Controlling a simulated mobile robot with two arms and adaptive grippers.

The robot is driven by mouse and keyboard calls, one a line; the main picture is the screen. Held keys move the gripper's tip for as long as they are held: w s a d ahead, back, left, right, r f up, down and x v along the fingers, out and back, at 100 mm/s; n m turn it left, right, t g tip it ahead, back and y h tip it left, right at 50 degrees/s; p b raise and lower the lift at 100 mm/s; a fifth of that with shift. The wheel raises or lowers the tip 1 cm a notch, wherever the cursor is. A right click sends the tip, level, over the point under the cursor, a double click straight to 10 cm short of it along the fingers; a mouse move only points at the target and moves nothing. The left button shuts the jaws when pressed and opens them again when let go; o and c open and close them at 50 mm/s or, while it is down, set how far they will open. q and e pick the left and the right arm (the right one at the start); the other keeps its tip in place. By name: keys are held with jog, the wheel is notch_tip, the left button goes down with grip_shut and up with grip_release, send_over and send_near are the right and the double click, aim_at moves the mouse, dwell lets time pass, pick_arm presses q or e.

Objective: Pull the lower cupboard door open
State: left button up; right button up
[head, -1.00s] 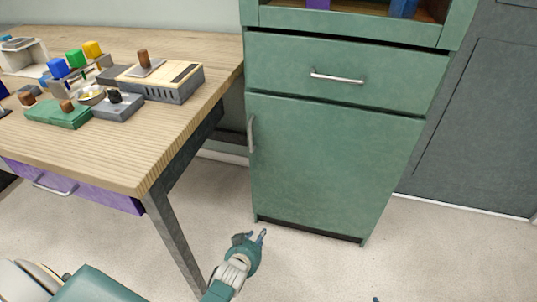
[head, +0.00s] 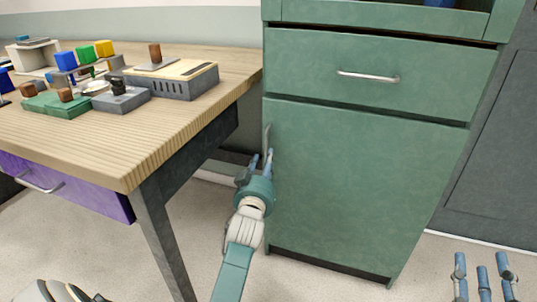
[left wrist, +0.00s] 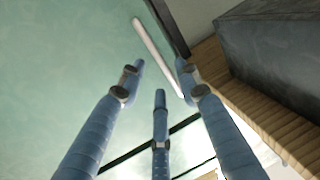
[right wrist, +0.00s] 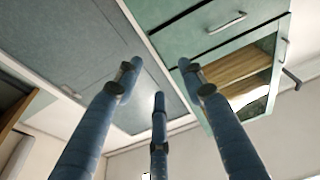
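The lower cupboard door (head: 365,185) is a flat green panel below a drawer and looks shut. Its upright metal handle (head: 267,137) is at the door's upper left edge, partly hidden by my left gripper. My left gripper (head: 261,160) is open at the handle's lower part. In the left wrist view the pale handle bar (left wrist: 157,55) runs toward the space between the spread blue fingers (left wrist: 158,85); I cannot tell whether they touch it. My right gripper (head: 482,268) is open and empty at the lower right, before the cupboard.
The green drawer (head: 420,78) with a horizontal handle (head: 368,76) is above the door. A wooden table (head: 130,150) with several blocks and devices stands close on the left, its dark leg (head: 162,240) near my left arm. Pale floor (head: 320,290) lies in front of the cupboard.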

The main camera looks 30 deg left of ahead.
pick_arm(q)
jog(key=b+x, duration=0.1)
jog(key=x, duration=0.5)
jog(key=shift+w, duration=0.1)
pick_arm(e)
jog(key=s+r+t+y, duration=0.1)
jog(key=s+r+t, duration=0.3)
jog(key=r, duration=0.4)
jog(key=shift+r+t+y, duration=0.25)
jog(key=shift+t+y, duration=0.05)
jog(key=shift+t, duration=0.1)
pick_arm(q)
jog(key=shift+c, duration=0.5)
grip_shut()
